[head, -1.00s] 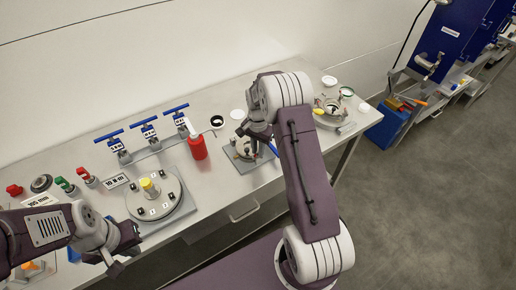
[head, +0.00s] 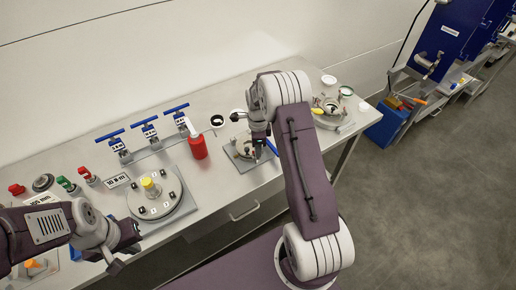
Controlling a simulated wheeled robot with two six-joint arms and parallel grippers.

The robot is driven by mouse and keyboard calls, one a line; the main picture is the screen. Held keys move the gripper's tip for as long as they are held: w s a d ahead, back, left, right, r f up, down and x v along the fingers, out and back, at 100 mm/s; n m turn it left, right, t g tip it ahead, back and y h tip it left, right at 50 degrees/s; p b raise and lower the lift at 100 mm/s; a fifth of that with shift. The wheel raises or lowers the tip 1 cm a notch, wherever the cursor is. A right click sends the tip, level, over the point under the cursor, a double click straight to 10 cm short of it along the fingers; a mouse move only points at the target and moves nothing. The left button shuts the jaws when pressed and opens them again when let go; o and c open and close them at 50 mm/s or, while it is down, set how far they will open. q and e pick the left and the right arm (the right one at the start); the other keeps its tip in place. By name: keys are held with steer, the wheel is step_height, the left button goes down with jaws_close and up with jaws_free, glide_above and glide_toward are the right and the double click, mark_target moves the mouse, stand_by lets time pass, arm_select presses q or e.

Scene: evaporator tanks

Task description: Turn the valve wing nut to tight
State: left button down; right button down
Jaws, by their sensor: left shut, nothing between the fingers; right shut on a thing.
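The valve assembly (head: 236,157) sits on a small grey plate at the middle right of the bench. My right gripper (head: 258,153) points down at its right side and is shut on a small part there, which I take to be the valve wing nut; the fingers hide most of it. A blue piece (head: 271,147) shows just right of the fingers. My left gripper (head: 116,265) is shut and empty, low at the left near the bench's front edge, away from the valve.
A red bottle (head: 198,147) stands left of the valve. Another clamp fixture (head: 332,110) is at the right end. A blue bin (head: 385,127) stands beyond the bench.

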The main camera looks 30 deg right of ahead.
steer(key=m, duration=0.6)
steer(key=shift+w+r, duration=0.1)
steer(key=shift+m, duration=0.3)
stand_by(0.3)
steer(key=c, duration=1.6)
jaws_free()
steer(key=shift+r, duration=0.35)
step_height(320, 180, up, 8)
steer(key=b, duration=0.1)
steer(key=shift+r, duration=0.15)
